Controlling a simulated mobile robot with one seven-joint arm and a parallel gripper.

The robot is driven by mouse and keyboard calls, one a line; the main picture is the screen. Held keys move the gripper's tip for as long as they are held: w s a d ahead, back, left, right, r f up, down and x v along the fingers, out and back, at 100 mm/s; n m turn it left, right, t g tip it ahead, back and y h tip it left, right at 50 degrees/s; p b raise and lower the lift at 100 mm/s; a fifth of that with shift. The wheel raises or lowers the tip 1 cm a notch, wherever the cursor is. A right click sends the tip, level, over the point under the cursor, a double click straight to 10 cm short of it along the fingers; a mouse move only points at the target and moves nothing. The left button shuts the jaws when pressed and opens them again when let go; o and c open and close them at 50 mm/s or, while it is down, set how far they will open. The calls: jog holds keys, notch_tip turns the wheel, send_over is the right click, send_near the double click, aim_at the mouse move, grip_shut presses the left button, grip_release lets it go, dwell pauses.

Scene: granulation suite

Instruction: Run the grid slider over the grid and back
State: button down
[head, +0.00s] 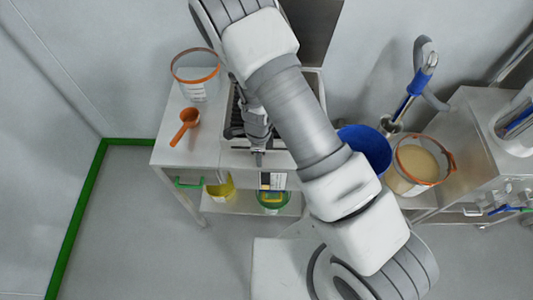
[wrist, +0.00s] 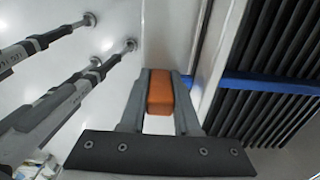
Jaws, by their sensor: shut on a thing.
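My gripper (wrist: 161,80) is shut on an orange block, the grid slider's handle (wrist: 160,96), in the wrist view. A blue bar (wrist: 262,84), seemingly the slider's bar, crosses the dark slats of the grid (wrist: 268,44) to the right of my fingers. Whether the bar joins the handle is hidden by a finger. In the head view my gripper (head: 257,154) is at the front of a steel frame on the bench; the dark grid (head: 236,118) shows at its left, and my arm covers much of the rest.
An orange scoop (head: 187,122) and a clear tub with an orange rim (head: 196,88) stand left of the frame. A blue bucket (head: 367,150) and a tub of pale powder (head: 416,165) stand to the right. Yellow (head: 221,187) and green (head: 273,201) containers are on the lower shelf.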

aim_at(278, 161)
jog(key=shift+w+a+r+p, duration=0.1)
jog(key=shift+a+p, duration=1.55)
jog(key=shift+a, duration=2.45)
jog(key=shift+d+b, duration=2.75)
jog(key=shift+d, duration=4.3)
jog(key=shift+d+b, duration=0.35)
jog(key=shift+d, duration=0.25)
jog(key=shift+d+b, duration=1.85)
jog(key=shift+d, duration=3.65)
